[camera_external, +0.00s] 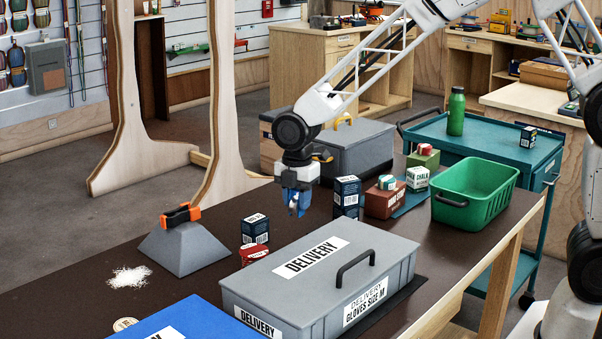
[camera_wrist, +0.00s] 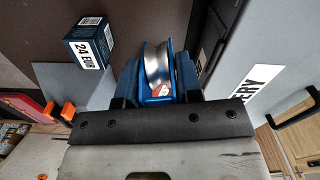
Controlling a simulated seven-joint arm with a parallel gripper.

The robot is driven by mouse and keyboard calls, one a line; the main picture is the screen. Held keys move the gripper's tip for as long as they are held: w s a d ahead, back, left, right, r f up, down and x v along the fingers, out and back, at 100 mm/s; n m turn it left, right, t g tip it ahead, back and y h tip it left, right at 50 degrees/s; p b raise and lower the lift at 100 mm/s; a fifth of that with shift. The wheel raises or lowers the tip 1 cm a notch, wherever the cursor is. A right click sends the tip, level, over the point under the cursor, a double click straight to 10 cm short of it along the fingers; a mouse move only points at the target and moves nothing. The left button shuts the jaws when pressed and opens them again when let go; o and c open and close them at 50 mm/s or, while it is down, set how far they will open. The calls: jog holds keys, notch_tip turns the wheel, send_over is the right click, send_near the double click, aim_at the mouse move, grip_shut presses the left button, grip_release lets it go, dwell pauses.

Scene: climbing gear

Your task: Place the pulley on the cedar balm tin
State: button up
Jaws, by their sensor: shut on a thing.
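My gripper (camera_external: 297,208) is shut on the pulley and holds it in the air above the brown table, behind the grey delivery box. The pulley has blue side plates and a shiny metal wheel; it shows between the fingers in the wrist view (camera_wrist: 157,68) and as a small blue shape in the external view (camera_external: 292,199). A small round, pale-topped tin (camera_external: 125,324) lies at the table's front left, partly cut off by the blue box. Its lettering is too small to read, so I cannot tell whether it is the cedar balm tin.
The grey delivery box (camera_external: 372,252) and blue box (camera_external: 190,322) fill the front. A dark blue box (camera_external: 255,229) and red item (camera_external: 254,256) stand left of the gripper, near a grey pyramid (camera_external: 184,248). Boxes and a green crate (camera_external: 474,190) stand right.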

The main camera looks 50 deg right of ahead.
jog(key=w+a+r, duration=0.1)
jog(key=w+a, duration=0.3)
jog(key=a, duration=0.8)
notch_tip(320, 180, up, 2)
jog(key=m, duration=0.3)
send_over(126, 325)
jog(key=shift+r, duration=0.1)
jog(key=shift+f, duration=3.15)
jog(key=shift+d+f, duration=0.1)
jog(key=shift+f, duration=1.8)
jog(key=shift+f, duration=0.1)
